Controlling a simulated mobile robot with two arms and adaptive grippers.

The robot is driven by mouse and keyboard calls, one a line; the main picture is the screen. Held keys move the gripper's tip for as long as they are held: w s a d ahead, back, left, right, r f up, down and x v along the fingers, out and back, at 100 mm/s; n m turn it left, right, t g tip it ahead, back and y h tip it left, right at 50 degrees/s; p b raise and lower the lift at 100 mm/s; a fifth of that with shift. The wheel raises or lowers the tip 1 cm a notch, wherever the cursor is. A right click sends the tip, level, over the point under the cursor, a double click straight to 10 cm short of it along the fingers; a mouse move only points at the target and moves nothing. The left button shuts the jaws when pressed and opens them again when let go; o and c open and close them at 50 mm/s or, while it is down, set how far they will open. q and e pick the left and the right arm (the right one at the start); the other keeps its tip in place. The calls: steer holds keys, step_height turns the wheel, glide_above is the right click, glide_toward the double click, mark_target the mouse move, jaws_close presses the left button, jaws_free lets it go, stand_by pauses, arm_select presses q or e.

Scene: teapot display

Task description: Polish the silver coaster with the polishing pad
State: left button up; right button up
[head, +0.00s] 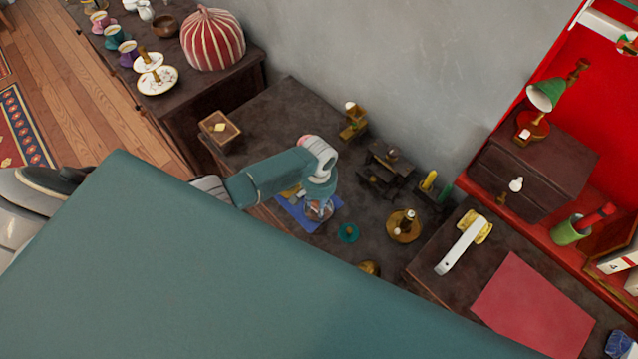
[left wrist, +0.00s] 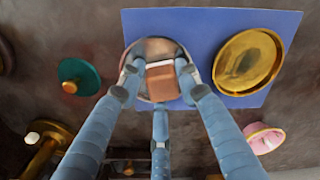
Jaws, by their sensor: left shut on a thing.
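The silver coaster (left wrist: 152,47) is a round disc on the blue mat (left wrist: 205,20) in the left wrist view. The polishing pad (left wrist: 163,86), a brown block with a pale edge, is over the coaster. My left gripper (left wrist: 160,80) has its three fingers shut around the pad. Whether the pad touches the coaster cannot be told for certain. In the head view, my left gripper (head: 319,207) points down over the blue mat (head: 290,214), hiding most of the coaster and pad. My right gripper is not in view.
A gold dish (left wrist: 248,62) lies on the mat right of the coaster. A teal disc (left wrist: 78,82) is left of the mat. A brass round stand (head: 403,227) and a small dark rack (head: 385,172) stand to the right. A wooden box (head: 219,128) sits at the table's left end.

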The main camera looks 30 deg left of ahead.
arm_select(q)
steer(key=shift+w+a, duration=0.1)
steer(key=shift+a, duration=0.25)
steer(key=shift+s+a+p, duration=0.35)
steer(key=shift+s+p, duration=0.35)
steer(key=shift+s+d+f+p, duration=0.15)
steer(key=shift+s+d+p, duration=0.15)
steer(key=shift+s+d, duration=0.3)
steer(key=shift+d, duration=0.15)
steer(key=shift+w+r, duration=0.15)
steer(key=shift+r, duration=2.85)
